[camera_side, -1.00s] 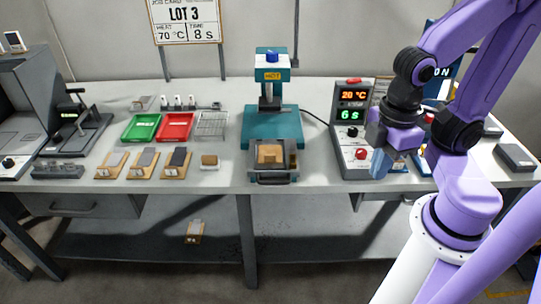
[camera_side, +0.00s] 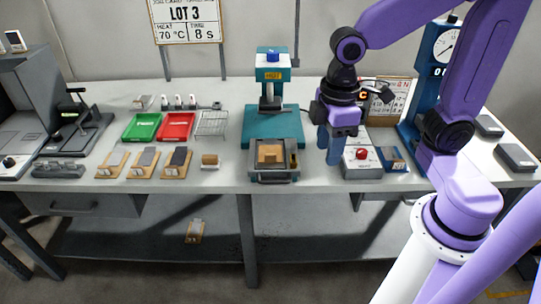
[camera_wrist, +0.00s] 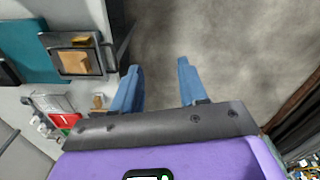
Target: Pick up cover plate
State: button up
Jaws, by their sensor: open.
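I cannot tell for sure which item is the cover plate. Several flat plates rest on tan wooden holders at the left front of the table: a light grey one (camera_side: 116,158), a mid grey one (camera_side: 148,157) and a dark one (camera_side: 180,156). A small tan block with a darker side (camera_side: 210,161) sits right of them. My gripper (camera_side: 331,160) has blue fingers and hangs in front of the control box, right of the press. In the wrist view my gripper (camera_wrist: 160,68) is open and empty, with grey floor between its fingers.
A teal press (camera_side: 272,125) stands mid-table. The metal tray (camera_side: 272,178) in front of it holds a tan block and shows in the wrist view (camera_wrist: 78,42). Green (camera_side: 141,127) and red (camera_side: 176,126) trays and a wire rack (camera_side: 212,123) stand left. The control box has a red button (camera_side: 361,153).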

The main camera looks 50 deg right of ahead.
jog(key=w+m, duration=0.1)
jog(key=w, duration=1.1)
jog(key=m, duration=0.1)
send_over(271, 151)
jog(key=s+a, duration=0.4)
jog(key=f, duration=1.4)
jog(key=shift+w+d+f, duration=0.1)
jog(key=shift+w+f, duration=0.15)
jog(key=shift+f, duration=0.1)
jog(key=shift+w+d+f, duration=0.15)
jog(key=shift+f, duration=2.35)
grip_shut()
